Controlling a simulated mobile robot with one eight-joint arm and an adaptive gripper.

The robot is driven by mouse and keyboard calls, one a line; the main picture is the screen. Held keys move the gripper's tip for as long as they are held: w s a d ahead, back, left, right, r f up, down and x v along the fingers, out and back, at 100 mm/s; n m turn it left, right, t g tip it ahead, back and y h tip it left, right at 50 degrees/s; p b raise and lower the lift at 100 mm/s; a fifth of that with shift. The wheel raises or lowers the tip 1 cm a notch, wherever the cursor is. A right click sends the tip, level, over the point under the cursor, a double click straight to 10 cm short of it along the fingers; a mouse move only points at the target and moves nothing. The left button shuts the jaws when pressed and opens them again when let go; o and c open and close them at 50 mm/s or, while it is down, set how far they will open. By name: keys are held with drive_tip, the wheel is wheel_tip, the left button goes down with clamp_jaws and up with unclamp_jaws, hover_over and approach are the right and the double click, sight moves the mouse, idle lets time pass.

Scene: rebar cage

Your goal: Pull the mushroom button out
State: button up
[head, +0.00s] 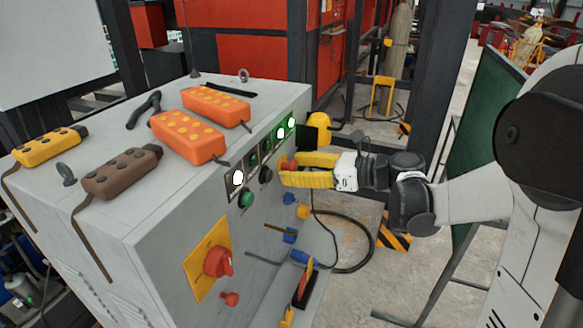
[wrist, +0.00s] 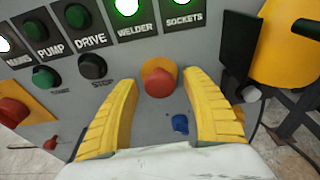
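The red mushroom button (wrist: 161,82) sits on a round yellow-orange backing on the grey panel, in the middle of the wrist view. In the head view the button (head: 288,164) shows partly, at the tips of my gripper. My gripper (wrist: 160,95) has two yellow fingers spread apart, one on each side of the button. There is a visible gap between each finger and the button in the wrist view. In the head view my gripper (head: 292,170) reaches in from the right with its tips close to the panel.
The grey cabinet (head: 165,215) carries a red rotary switch (head: 217,262) on a yellow plate, lower on the front. A black stop button (wrist: 92,66) and green buttons are left of the mushroom button. A blue connector (wrist: 180,124) is below it. Orange remotes (head: 188,137) lie on top.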

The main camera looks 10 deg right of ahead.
drive_tip(key=f+v, duration=0.1)
drive_tip(key=v, duration=0.7)
drive_tip(key=shift+f, duration=0.3)
drive_tip(key=shift+s, duration=0.1)
drive_tip(key=s+a+f+n+g+h, duration=0.35)
drive_tip(key=s+a+n+h, duration=0.35)
drive_tip(key=n, duration=0.3)
drive_tip(key=s+d+f+n+h, duration=0.1)
drive_tip(key=s+d+n+h, duration=0.1)
drive_tip(key=s+n, duration=0.3)
drive_tip(key=s+d+f+n+t+h, duration=0.1)
drive_tip(key=s+d+f+n+h, duration=0.1)
drive_tip(key=s+n, duration=0.4)
drive_tip(key=n+h, duration=0.1)
drive_tip(key=n, duration=0.3)
drive_tip(key=shift+d+h, duration=0.25)
drive_tip(key=shift+h, duration=0.15)
